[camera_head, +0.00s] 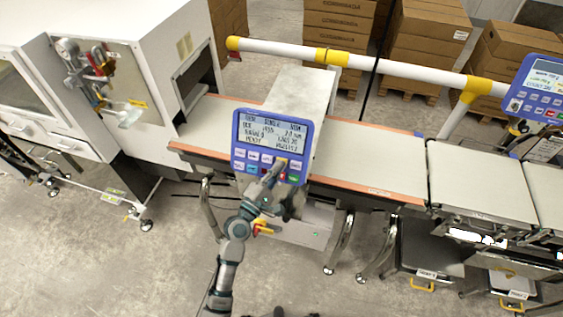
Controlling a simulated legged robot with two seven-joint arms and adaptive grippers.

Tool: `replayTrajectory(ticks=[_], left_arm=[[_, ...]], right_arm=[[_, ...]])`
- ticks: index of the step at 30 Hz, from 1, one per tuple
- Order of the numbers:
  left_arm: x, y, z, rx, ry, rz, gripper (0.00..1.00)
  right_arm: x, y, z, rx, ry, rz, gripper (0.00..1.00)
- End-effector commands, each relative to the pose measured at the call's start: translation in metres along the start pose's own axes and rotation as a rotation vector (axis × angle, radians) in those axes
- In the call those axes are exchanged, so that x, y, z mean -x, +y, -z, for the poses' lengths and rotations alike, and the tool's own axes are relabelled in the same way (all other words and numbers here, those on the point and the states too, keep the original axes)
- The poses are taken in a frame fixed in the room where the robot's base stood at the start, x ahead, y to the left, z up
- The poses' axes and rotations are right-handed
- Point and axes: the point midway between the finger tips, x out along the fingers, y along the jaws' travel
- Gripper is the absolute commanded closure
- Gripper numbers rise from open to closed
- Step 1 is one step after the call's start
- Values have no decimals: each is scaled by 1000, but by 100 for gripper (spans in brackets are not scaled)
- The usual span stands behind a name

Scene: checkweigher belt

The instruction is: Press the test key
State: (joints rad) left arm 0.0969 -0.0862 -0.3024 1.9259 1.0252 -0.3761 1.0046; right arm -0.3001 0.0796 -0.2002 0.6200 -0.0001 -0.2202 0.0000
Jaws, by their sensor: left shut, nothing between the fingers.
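A blue control panel (273,125) with a lit text screen stands in front of the belt, near the middle of the head view. Below its screen are rows of small keys, with a red key and a green key (294,178) at the lower right. The key labels are too small to read, so I cannot tell which is the test key. My left gripper (279,168) is shut and empty, with its fingertips over the right part of the key rows. It hides some keys, and I cannot tell whether it touches one. My right gripper is not in view.
The conveyor belt (365,155) runs behind the panel, from a white machine (85,45) at left to weighing platforms (470,185) at right. A white and yellow rail (400,70) crosses behind. A second blue panel (540,88) stands at far right. Stacked cartons (430,45) stand at the back.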

Motion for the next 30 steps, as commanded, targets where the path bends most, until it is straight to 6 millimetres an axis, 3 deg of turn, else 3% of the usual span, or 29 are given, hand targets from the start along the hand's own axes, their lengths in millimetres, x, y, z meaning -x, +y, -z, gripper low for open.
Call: replayTrajectory(ticks=[30], left_arm=[[-5,-3,4,0,0,0,100]], right_arm=[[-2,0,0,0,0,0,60]])
